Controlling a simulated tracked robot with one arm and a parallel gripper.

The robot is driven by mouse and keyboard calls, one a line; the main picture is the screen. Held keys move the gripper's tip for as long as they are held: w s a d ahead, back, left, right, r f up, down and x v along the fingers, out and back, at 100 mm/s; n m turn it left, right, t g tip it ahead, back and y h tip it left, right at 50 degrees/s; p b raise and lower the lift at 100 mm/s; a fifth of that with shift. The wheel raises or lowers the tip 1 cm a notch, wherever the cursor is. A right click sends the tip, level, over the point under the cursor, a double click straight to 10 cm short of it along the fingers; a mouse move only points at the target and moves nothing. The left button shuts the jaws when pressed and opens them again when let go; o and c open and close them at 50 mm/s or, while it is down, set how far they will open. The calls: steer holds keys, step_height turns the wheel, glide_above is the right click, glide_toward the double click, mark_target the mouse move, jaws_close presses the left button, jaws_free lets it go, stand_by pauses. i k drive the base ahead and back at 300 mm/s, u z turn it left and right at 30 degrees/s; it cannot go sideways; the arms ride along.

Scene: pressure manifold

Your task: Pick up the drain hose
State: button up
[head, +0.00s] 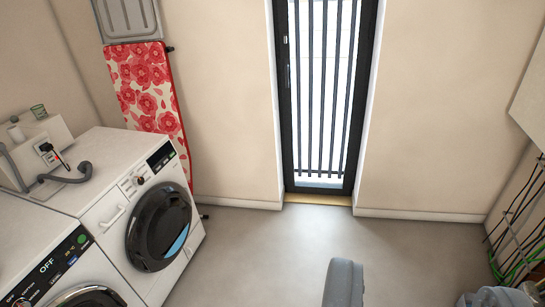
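A dark grey bent hose (70,174), which looks like the drain hose, lies on top of the white washing machines at the left. My gripper (343,284) shows only as a grey rounded part at the bottom edge, right of centre. Its fingertips cannot be made out. It is well to the right of the hose and apart from it, over the floor.
The rear washing machine (158,212) and a front one (62,268) fill the lower left. A white box (40,150) with a socket and plug stands behind them. An ironing board (146,90) leans on the wall. Cables (515,235) hang at the right. The middle floor is clear.

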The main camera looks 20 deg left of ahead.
mark_target(85, 166)
steer(key=u, duration=0.15)
steer(key=i, duration=1.25)
steer(key=u, duration=0.7)
steer(key=i, duration=1.15)
steer(key=u, duration=1.65)
steer(key=i, duration=1.4)
steer(key=u, duration=0.6)
